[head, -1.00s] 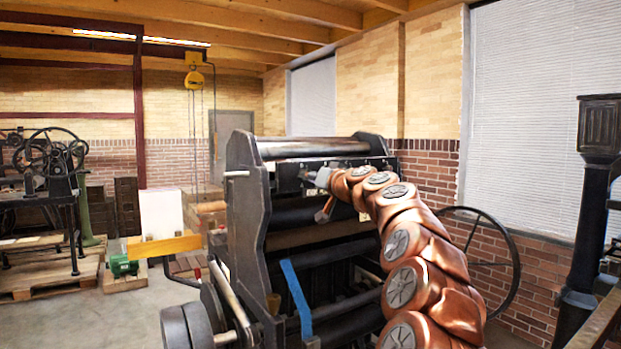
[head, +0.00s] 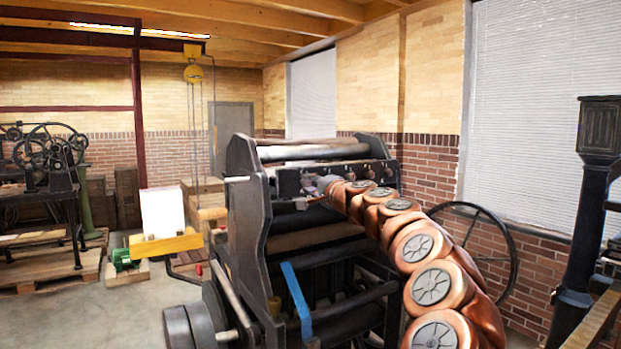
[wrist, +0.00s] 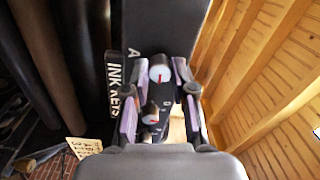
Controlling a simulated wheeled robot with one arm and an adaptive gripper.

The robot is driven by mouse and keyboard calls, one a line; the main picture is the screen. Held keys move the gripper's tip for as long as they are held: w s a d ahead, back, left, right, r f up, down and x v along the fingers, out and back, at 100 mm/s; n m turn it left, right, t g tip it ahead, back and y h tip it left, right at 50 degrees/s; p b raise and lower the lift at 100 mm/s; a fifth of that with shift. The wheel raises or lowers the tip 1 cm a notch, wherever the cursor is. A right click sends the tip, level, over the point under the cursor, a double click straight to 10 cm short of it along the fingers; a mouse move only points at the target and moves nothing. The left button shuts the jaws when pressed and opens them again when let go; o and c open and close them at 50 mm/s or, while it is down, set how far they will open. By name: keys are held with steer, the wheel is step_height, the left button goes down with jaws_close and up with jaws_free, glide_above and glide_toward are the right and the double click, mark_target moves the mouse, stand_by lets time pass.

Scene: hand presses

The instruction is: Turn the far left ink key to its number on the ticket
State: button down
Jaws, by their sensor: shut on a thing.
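The far left ink key (wrist: 160,73) is a pale round dial with a red pointer, beside the letter A in the wrist view. My gripper (wrist: 160,78) has its two purple-padded fingers on either side of this dial and is shut on it. In the head view my gripper (head: 314,186) is at the left part of the press's key bar, and the key is hidden there. A second pale dial with a red mark (wrist: 150,117) shows between the fingers, closer to my wrist. The ticket (wrist: 85,147) is a cream card with dark marks too small to read.
The key bar (wrist: 160,25) carries an INK KEYS label (wrist: 120,85). Dark rollers (wrist: 75,40) run alongside. The press's black side frame (head: 246,215) stands left of my gripper, and a large handwheel (head: 508,245) is to the right. Open floor lies at left.

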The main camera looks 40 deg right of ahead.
steer(key=m+p, duration=0.3)
steer(key=m, duration=0.1)
steer(key=shift+r, duration=0.2)
steer(key=shift+a+f+m+p, duration=0.1)
steer(key=shift+f+m+p, duration=0.05)
steer(key=shift+m+p, duration=0.95)
steer(key=shift+f+m, duration=0.1)
steer(key=shift+m, duration=0.3)
steer(key=c, duration=1)
jaws_free()
steer(key=shift+o, duration=0.2)
steer(key=s, duration=1.2)
steer(key=shift+a+f, duration=0.15)
steer(key=shift+a, duration=0.25)
